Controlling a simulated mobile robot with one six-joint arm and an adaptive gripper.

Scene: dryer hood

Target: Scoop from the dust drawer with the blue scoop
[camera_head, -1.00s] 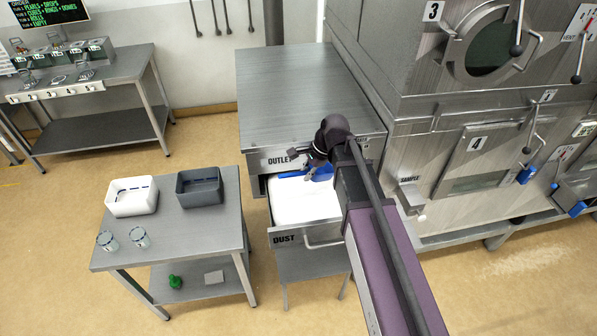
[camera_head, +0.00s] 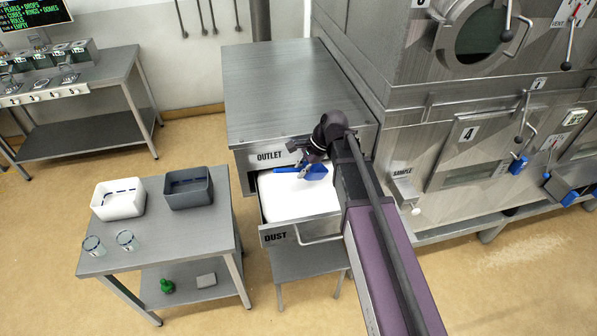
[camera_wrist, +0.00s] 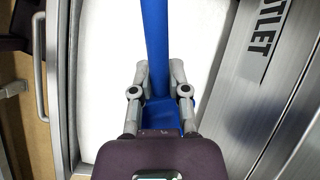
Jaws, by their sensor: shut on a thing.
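The open dust drawer (camera_head: 275,236) is full of white material (camera_head: 290,205) with a smooth, level-looking surface. My gripper (camera_head: 303,166) is over the back part of the drawer, shut on the blue scoop (camera_head: 316,172). In the wrist view, my gripper's fingers (camera_wrist: 157,80) close on both sides of the scoop (camera_wrist: 156,35). A long blue piece runs up the picture from the fingers, over the white material (camera_wrist: 105,60). A wider blue part shows between the fingers and the palm. I cannot tell whether the scoop touches the white material.
The outlet drawer front (camera_head: 268,156) is just behind the scoop. A side table at left holds a white bin (camera_head: 118,202), a grey bin (camera_head: 188,190) and two glass jars (camera_head: 93,246). The dryer (camera_head: 470,130) with its levers stands at right.

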